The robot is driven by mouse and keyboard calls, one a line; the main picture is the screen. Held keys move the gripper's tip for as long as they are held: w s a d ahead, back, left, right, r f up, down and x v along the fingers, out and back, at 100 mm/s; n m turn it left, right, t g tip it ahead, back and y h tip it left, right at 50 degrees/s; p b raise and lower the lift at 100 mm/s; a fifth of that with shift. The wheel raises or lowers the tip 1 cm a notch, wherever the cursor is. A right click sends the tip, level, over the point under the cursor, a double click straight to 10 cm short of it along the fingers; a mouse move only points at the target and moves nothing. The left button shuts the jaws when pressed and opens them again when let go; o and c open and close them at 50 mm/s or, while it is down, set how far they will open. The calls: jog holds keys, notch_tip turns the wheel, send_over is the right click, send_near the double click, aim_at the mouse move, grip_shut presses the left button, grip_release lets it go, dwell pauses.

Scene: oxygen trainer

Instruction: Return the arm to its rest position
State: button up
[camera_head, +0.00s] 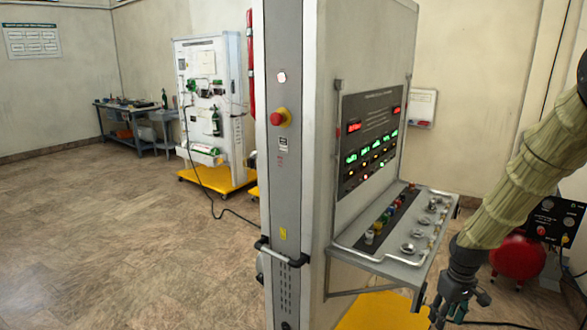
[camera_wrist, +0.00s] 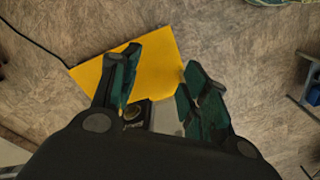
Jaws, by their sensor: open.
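My gripper (camera_head: 452,308) hangs at the lower right in the head view, fingers pointing down. It is beside the right end of the control cabinet's shelf (camera_head: 372,262) and below its level. In the wrist view my gripper (camera_wrist: 155,98) shows two dark green fingers spread apart with nothing held between them. My arm comes down from the upper right in a tan ribbed sleeve. Below the fingers lie a yellow base plate (camera_wrist: 150,68) and the floor.
A tall grey cabinet (camera_head: 292,120) with a red stop button (camera_head: 277,118) stands close in the middle. A red tank (camera_head: 518,256) and a black panel box (camera_head: 556,220) are at the right. A white rig (camera_head: 208,110) and workbench (camera_head: 122,118) stand behind. The left floor is clear.

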jog(key=s+a+f+m, duration=0.1)
jog(key=s+a+f, duration=0.5)
jog(key=f, duration=0.3)
jog(key=s+a+f, duration=0.7)
jog(key=f, duration=0.2)
jog(key=s+a+f, duration=0.3)
jog(key=s, duration=0.4)
jog(key=s+a+f+m, duration=0.1)
jog(key=s+a+f, duration=0.2)
jog(key=s, duration=0.4)
jog(key=s+a+f, duration=0.3)
jog(key=s, duration=0.5)
jog(key=shift+m, duration=0.3)
